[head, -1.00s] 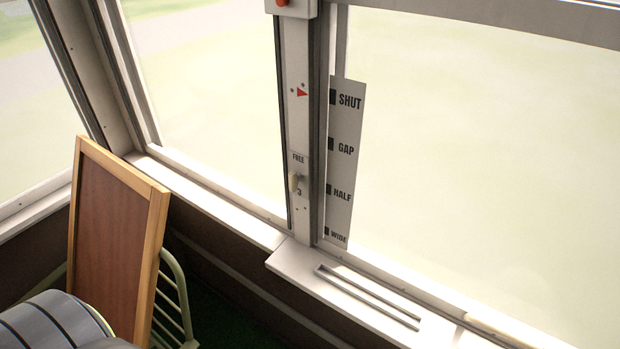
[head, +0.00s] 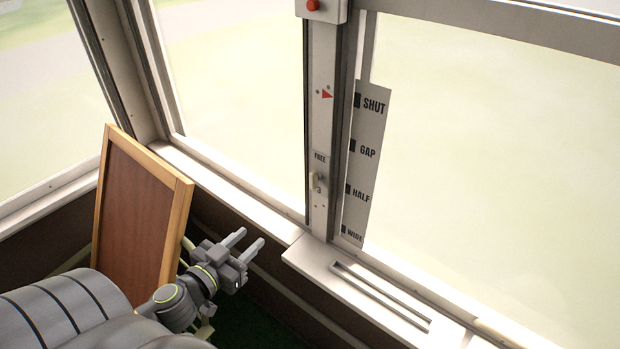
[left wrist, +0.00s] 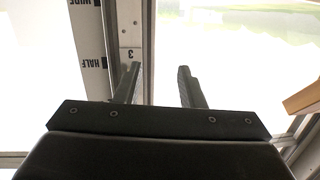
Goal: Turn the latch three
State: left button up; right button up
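Latch three (head: 313,181) is a small cream lever on the white window post, between the word FREE above and the number 3 below. My left gripper (head: 251,241) is open and empty, lower and to the left of the latch, in front of the sill. In the left wrist view the two fingers of my left gripper (left wrist: 158,82) stand apart with nothing between them. The post with its 3 mark (left wrist: 130,55) shows behind the left finger; the latch lever cannot be made out there. My right gripper is in neither view.
A scale strip (head: 367,150) reading SHUT, GAP, HALF and WIDE is beside the post. A red button (head: 312,5) and red arrow (head: 327,95) are higher up. A wood-framed board (head: 140,215) leans at the left near my arm. A slotted ledge (head: 330,275) juts below the post.

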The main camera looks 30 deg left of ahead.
pick_arm(q)
jog(key=d+r+t+h, duration=0.2)
jog(key=d+r, duration=0.2)
jog(key=r, duration=0.4)
jog(key=p, duration=0.3)
send_near(311, 181)
jog(key=shift+m, duration=0.3)
jog(key=w, duration=0.9)
jog(key=shift+w+d+r, duration=0.2)
jog(key=shift+d+r, duration=0.05)
jog(key=shift+d, duration=0.15)
grip_shut()
